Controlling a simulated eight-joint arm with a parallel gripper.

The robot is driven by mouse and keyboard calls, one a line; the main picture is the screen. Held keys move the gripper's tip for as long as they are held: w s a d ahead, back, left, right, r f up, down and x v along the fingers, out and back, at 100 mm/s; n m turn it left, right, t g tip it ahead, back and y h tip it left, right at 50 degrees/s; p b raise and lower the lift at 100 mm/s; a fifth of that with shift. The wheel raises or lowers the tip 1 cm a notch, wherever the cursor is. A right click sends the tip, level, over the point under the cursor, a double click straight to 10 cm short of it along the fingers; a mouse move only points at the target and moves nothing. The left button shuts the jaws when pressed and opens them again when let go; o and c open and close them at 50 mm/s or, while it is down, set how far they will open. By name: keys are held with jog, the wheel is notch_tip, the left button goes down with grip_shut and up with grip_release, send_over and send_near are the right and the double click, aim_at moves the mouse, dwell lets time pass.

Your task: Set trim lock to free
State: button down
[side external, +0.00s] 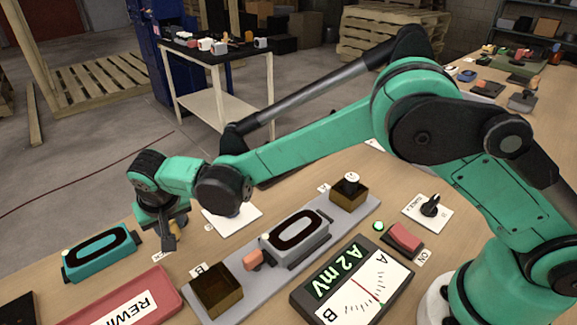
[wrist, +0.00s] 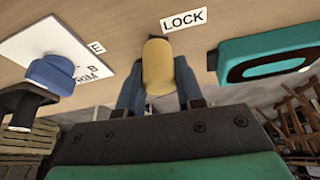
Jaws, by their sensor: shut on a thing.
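A tan, rounded lever or handle (wrist: 158,66) stands in the middle of the wrist view, with a white LOCK label (wrist: 184,19) just beyond it. My gripper (wrist: 160,88) has its two fingers on either side of this handle and is shut on it. In the side external view my gripper (side external: 172,236) is low over the bench, and the handle is a small tan piece between the fingers. The LOCK label (side external: 162,257) lies on the bench just in front. No FREE label can be read. The handle's base is hidden.
A white card (wrist: 50,45) with a blue knob (wrist: 50,73) is beside my gripper. A teal block with a black ring (side external: 100,253) stands on the other side. A red tray (side external: 128,305), a grey rail with bins (side external: 262,270) and a meter (side external: 352,285) are nearby.

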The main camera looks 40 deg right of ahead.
jog(key=shift+d, duration=0.1)
jog(key=n, duration=0.1)
jog(key=d+n+y, duration=0.1)
jog(key=n, duration=0.1)
jog(key=shift+s+d+n+y, duration=0.2)
jog(key=shift+s+n+y, duration=0.1)
jog(key=shift+n, duration=0.1)
jog(key=n, duration=0.1)
jog(key=d+n+y, duration=0.1)
jog(key=shift+n, duration=0.4)
jog(key=n, duration=0.1)
jog(key=d+n+g+y, duration=0.1)
jog(key=n, duration=0.1)
jog(key=d+n, duration=0.1)
jog(key=n, duration=0.1)
jog(key=shift+w+g+y, duration=0.3)
jog(key=shift+d, duration=0.1)
jog(key=c, duration=0.6)
grip_release()
jog(key=shift+o, duration=0.2)
jog(key=shift+v, duration=2.85)
